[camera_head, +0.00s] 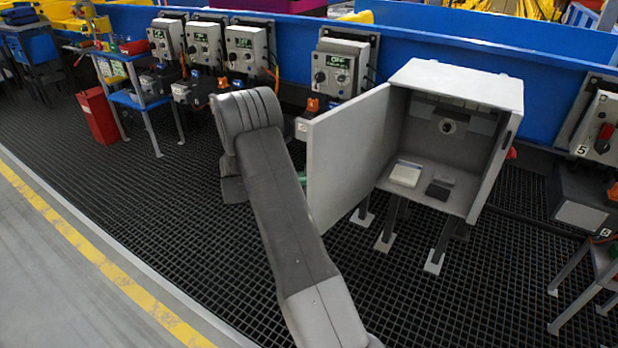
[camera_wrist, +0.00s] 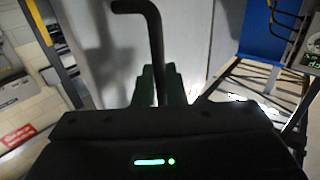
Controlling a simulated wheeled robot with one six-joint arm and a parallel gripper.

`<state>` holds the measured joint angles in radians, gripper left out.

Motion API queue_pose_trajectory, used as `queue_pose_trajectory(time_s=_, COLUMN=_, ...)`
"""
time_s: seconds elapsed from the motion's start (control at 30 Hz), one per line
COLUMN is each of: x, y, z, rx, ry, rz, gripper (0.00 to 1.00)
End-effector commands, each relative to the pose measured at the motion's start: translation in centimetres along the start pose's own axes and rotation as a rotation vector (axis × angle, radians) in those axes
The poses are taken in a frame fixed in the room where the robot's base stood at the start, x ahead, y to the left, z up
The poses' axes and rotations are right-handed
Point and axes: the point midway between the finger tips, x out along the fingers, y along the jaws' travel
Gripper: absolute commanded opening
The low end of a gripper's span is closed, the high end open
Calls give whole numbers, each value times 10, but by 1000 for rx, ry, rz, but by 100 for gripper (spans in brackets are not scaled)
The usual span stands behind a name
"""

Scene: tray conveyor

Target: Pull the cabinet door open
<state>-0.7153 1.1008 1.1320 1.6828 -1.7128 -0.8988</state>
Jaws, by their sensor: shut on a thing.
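The grey cabinet (camera_head: 458,82) stands on legs at the right of the head view. Its door (camera_head: 345,150) is swung open to the left, and the inside shows. A white block (camera_head: 405,173) and a dark block (camera_head: 439,190) lie on the cabinet floor. In the wrist view the dark bent handle (camera_wrist: 153,30) stands in front of the pale door (camera_wrist: 190,50). My gripper (camera_wrist: 160,82) has its green fingers shut on the lower part of this handle. In the head view my arm and the door hide most of the gripper.
Several control boxes (camera_head: 204,43) line the blue conveyor wall (camera_head: 450,50) behind. A blue stand (camera_head: 140,97) and a red bin (camera_head: 98,115) are at the left. Another stand (camera_head: 600,262) is at the right. The dark grid floor (camera_head: 150,190) in front is clear.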

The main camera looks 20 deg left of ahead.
Motion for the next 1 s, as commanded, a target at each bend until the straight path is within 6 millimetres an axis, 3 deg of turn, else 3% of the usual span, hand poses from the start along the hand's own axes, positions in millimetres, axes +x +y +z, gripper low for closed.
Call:
queue_pose_trajectory(time_s=0.5, x=1, y=-1, z=-1, rx=1, ry=2, rz=9, gripper=0)
queue_pose_trajectory(time_s=0.53, x=1, y=-1, z=-1, rx=1, ry=2, rz=9, gripper=13)
queue_pose_trajectory(time_s=0.6, x=0, y=-1, z=-1, rx=1, ry=2, rz=9, gripper=25)
queue_pose_trajectory(time_s=0.87, x=-1, y=-1, z=0, rx=0, ry=1, rz=8, gripper=25)
queue_pose_trajectory(time_s=1.0, x=-11, y=-1, z=0, rx=1, ry=1, rz=6, gripper=25)
